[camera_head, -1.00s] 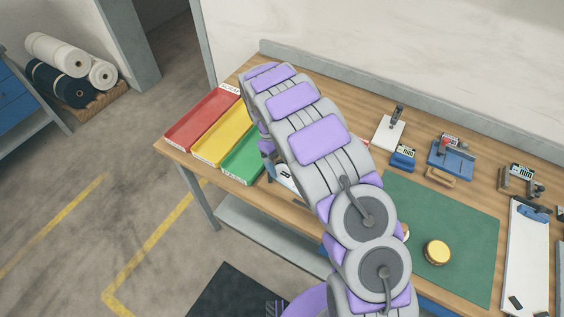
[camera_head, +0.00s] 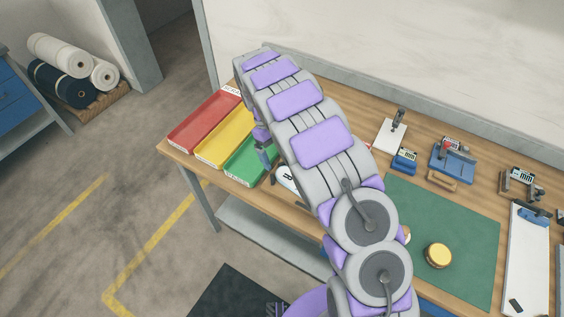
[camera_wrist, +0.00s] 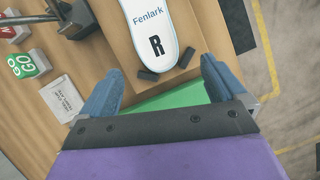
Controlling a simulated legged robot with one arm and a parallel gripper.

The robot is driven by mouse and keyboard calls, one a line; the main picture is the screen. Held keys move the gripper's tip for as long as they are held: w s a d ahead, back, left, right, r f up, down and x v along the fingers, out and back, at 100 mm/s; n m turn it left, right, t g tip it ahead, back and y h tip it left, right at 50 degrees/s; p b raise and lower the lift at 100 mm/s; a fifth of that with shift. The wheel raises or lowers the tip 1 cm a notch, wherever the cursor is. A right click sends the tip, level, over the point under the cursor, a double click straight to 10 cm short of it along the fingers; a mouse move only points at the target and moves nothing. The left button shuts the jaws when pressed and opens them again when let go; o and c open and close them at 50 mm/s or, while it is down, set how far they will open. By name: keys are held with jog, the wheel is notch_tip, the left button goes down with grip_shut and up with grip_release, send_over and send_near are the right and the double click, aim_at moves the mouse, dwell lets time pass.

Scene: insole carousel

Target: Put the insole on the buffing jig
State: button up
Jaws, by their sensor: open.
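The insole (camera_wrist: 156,30) is white with a blue rim, marked "Fenlark" and "R". It lies flat on a brown wooden surface, its heel by two small dark blocks (camera_wrist: 163,64). Its far end is cut off in the wrist view. In the head view a part of the insole (camera_head: 287,179) shows beside my arm. My gripper (camera_wrist: 160,88) is open and empty, its blue fingers apart just short of the heel. My gripper (camera_head: 265,153) is partly visible over the green tray's edge in the head view. I cannot tell which fixture is the buffing jig.
Red (camera_head: 205,122), yellow (camera_head: 224,138) and green (camera_head: 244,162) trays line the left end of the bench. A green mat (camera_head: 465,225) bears a round yellow-topped item (camera_head: 438,255). Clamp fixtures (camera_head: 453,155) stand behind, and a long white board (camera_head: 528,255) lies at right.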

jog(key=p+v, duration=0.1)
jog(key=v, duration=0.6)
jog(key=shift+r, duration=0.2)
jog(key=shift+d, duration=0.15)
jog(key=s+d+r+m+y, duration=0.1)
jog(key=s+d+r+m, duration=0.5)
jog(key=s+d+r, duration=0.95)
jog(key=s+f+m+t+y, duration=0.1)
jog(key=s+f, duration=0.1)
jog(key=s, duration=1)
jog(key=s+a+f+m+y, duration=0.1)
jog(key=s, duration=1.2)
jog(key=shift+a+f+t, duration=0.25)
jog(key=shift+f+t, duration=0.15)
jog(key=shift+w, duration=0.1)
